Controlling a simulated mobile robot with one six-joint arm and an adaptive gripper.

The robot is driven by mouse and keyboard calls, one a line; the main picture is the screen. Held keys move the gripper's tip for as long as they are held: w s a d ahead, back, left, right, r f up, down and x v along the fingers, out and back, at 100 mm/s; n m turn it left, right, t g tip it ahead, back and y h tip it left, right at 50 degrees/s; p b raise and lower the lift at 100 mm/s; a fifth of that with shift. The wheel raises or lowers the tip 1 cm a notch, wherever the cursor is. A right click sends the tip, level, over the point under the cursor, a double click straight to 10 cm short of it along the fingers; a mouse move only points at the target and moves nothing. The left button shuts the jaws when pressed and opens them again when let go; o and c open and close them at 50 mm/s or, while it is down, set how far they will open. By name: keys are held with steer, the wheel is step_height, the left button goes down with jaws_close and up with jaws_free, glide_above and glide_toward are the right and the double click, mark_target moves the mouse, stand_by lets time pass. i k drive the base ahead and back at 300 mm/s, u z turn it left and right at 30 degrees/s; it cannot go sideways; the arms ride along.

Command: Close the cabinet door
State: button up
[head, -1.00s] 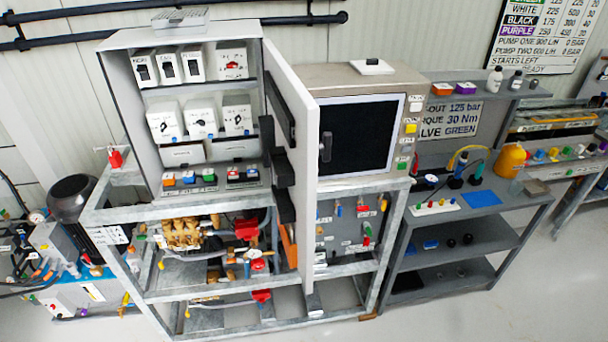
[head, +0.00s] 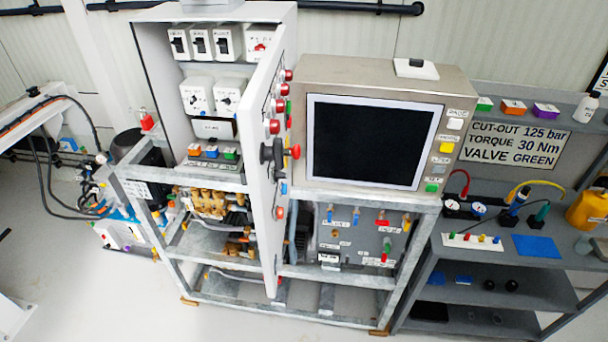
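The white cabinet (head: 150,70) stands on a grey metal frame left of the screen unit. Its door (head: 264,140) is open and juts out toward me at the cabinet's right side, seen nearly edge-on. The door's outer face carries several red, green and blue buttons and a black handle or knob (head: 268,153). Inside the cabinet, white switch boxes (head: 228,95) and coloured terminals show; the door hides part of the right interior. My gripper is not in view.
The screen unit (head: 375,140) stands just right of the door. A grey shelf bench (head: 490,285) with gauges and a yellow jug (head: 588,208) is further right. A pale bench with cables (head: 40,115) is at the left. Floor in front of the frame is clear.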

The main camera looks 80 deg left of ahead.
mark_target(256, 104)
steer(key=u, duration=0.1)
steer(key=i, duration=0.6)
steer(key=u, duration=0.7)
steer(key=k, duration=0.2)
steer(key=u, duration=2.7)
